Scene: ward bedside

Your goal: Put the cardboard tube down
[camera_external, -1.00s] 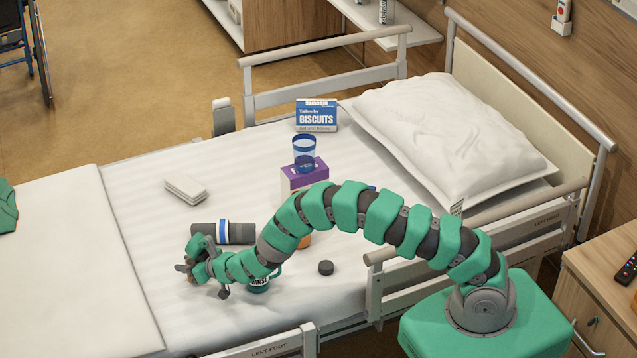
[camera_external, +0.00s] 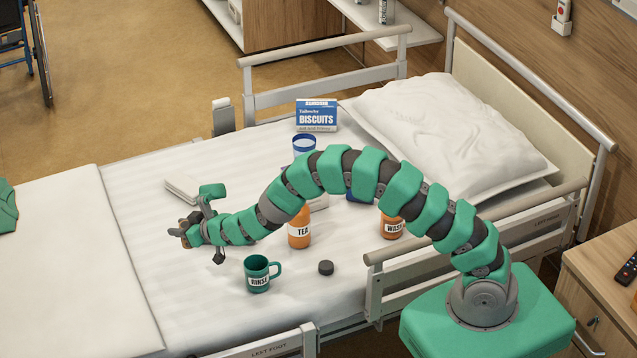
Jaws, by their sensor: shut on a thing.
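My gripper (camera_external: 184,232) is at the left end of my arm, above the middle of the white bed. It is shut on the cardboard tube (camera_external: 187,229), of which only a small brown part shows between the fingers. The rest of the tube is hidden by the gripper. The tube appears to be held above the sheet; its exact height cannot be told.
A green mug (camera_external: 257,278) and a black puck (camera_external: 326,267) stand in front of my arm. The sheet (camera_external: 185,295) at front left is clear.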

